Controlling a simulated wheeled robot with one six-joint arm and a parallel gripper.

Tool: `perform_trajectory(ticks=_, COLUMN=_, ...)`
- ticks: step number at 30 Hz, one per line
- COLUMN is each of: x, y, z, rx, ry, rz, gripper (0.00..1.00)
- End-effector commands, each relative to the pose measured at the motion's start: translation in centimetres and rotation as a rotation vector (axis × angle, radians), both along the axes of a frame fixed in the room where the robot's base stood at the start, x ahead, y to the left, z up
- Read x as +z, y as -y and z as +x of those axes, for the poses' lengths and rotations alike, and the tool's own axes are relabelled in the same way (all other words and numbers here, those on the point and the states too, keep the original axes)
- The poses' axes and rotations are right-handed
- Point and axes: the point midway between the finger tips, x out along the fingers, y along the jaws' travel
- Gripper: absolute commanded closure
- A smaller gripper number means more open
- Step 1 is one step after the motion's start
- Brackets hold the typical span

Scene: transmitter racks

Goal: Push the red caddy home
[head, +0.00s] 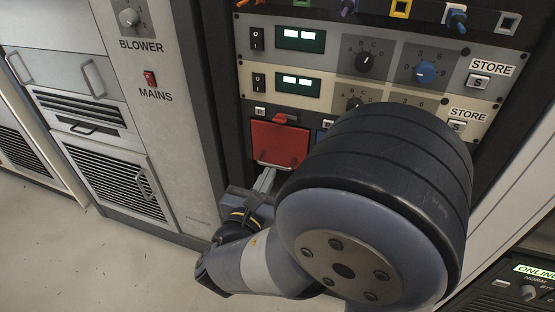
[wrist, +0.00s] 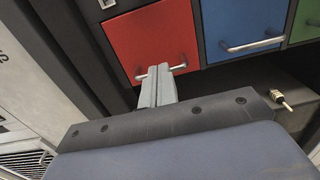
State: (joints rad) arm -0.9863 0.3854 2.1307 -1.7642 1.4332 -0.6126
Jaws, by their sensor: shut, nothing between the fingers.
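The red caddy (head: 278,140) sits in the lower part of the rack, with a pale bar handle along its lower edge. In the head view it seems to stand out a little from the rack front. My arm hides the rack right of the caddy in the head view.
A blue caddy (wrist: 243,24) and a green caddy (wrist: 306,20) stand right of the red one. A small plug-like piece (wrist: 282,98) lies below them. Panels with knobs and STORE buttons (head: 480,82) are above. Open floor (head: 90,255) lies at lower left.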

Motion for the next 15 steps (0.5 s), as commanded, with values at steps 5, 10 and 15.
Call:
perform_trajectory(ticks=5, x=-0.2, y=1.1, z=2.6, rx=-0.006, ry=0.002, rz=0.002, gripper=1.00)
perform_trajectory(ticks=10, x=-0.1, y=1.8, z=4.6, rx=-0.005, ry=0.002, rz=0.002, gripper=1.00)
perform_trajectory(ticks=15, x=-0.1, y=2.3, z=6.0, rx=-0.003, ry=0.000, rz=0.001, gripper=1.00)
